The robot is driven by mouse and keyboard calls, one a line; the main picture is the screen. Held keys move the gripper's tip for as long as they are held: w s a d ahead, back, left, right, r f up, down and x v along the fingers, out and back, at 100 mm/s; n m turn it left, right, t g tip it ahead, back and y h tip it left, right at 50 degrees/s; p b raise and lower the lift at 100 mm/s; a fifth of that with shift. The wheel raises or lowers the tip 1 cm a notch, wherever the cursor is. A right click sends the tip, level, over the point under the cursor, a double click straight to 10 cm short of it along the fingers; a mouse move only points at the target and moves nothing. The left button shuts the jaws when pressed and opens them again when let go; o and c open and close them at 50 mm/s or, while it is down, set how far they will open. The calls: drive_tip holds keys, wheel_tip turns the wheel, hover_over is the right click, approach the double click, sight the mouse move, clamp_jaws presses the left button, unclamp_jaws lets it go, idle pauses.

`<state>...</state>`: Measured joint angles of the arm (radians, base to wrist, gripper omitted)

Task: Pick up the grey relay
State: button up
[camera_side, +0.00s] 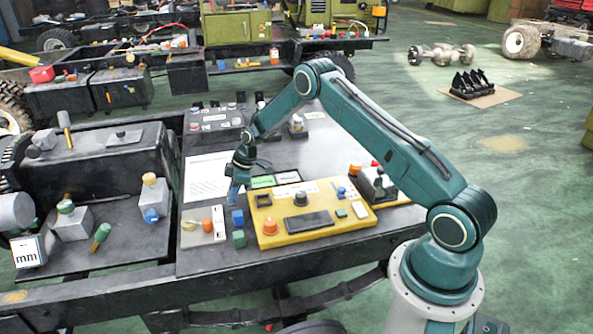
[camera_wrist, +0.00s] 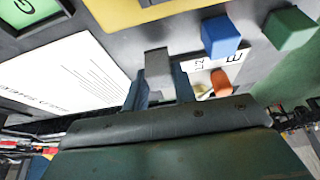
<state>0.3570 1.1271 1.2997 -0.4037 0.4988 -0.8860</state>
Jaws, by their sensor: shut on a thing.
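The grey relay (camera_wrist: 158,68) is a small grey block between the two blue fingers of my gripper (camera_wrist: 159,90) in the wrist view. The fingers are shut on it, and its far end sticks out beyond them. In the side view my gripper (camera_side: 234,193) points down over the dark bench top, between the white sheet and the yellow panel. The relay cannot be made out clearly there, and I cannot tell whether it touches the bench.
A blue block (camera_side: 238,217) and a green block (camera_side: 238,238) stand close by, beside the yellow control panel (camera_side: 325,232). A plate with an orange knob (camera_side: 207,225) lies to the left. A white printed sheet (camera_side: 205,178) lies flat behind.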

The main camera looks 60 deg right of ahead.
wheel_tip(320, 180, up, 18)
idle(0.5)
drive_tip(key=shift+a, duration=0.1)
idle(0.5)
